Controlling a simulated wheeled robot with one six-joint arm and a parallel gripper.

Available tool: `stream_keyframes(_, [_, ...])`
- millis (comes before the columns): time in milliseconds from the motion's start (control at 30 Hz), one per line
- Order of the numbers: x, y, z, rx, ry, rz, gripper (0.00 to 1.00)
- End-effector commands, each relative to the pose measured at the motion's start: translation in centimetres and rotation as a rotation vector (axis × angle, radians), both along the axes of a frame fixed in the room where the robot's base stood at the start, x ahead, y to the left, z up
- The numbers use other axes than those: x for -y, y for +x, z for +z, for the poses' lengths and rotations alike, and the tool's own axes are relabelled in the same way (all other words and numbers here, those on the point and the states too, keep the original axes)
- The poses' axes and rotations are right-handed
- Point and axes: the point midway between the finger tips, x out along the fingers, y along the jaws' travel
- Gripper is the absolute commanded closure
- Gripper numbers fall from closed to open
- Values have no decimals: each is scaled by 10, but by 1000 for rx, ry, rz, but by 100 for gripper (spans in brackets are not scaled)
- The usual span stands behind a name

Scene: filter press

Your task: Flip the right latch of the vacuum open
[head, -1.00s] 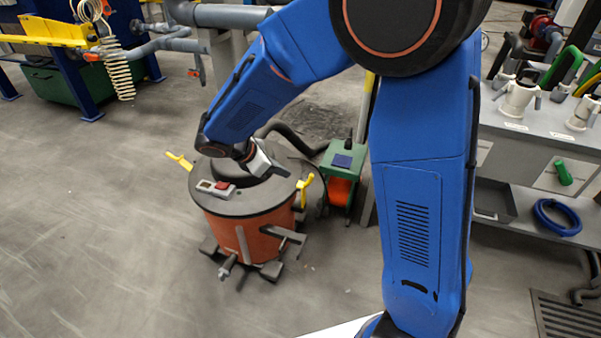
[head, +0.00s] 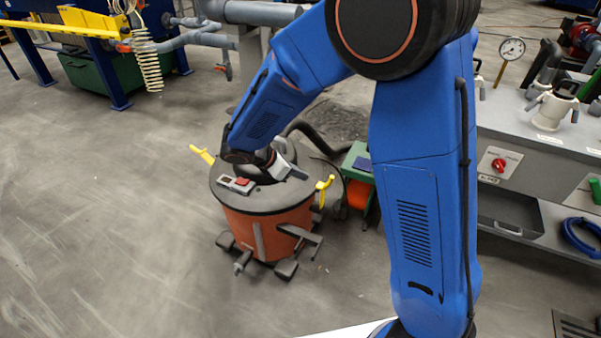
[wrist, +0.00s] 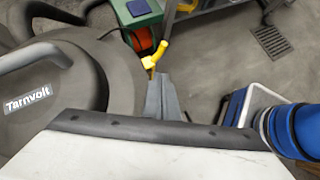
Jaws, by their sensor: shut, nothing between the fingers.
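The vacuum (head: 265,225) is an orange drum with a dark grey lid (head: 258,203), standing on the floor. Its right latch (head: 324,187) is a yellow lever at the right rim, standing roughly upright. The right latch also shows in the wrist view (wrist: 154,56), just beyond my fingertips. The left latch (head: 202,154) is yellow and sticks outward at the far left rim. My gripper (head: 302,175) is over the right part of the lid, shut and empty, pointing at the right latch. A small gap seems to separate them; contact is hard to tell.
A green and orange unit (head: 358,175) stands close behind the right latch. A grey workbench (head: 535,125) is at the right. The floor to the left and front is clear.

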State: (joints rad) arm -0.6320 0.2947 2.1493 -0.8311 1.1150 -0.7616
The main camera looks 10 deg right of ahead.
Motion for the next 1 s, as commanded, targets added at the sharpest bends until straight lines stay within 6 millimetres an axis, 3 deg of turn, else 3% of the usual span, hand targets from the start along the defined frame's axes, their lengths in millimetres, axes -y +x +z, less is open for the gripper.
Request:
stream_keyframes(400, [49, 18, -52, -1, -1, -3, 100])
stream_keyframes(700, [78, 29, -54, 0, 0, -1, 100])
stream_keyframes(1000, [82, 31, -55, 0, 0, -1, 100])
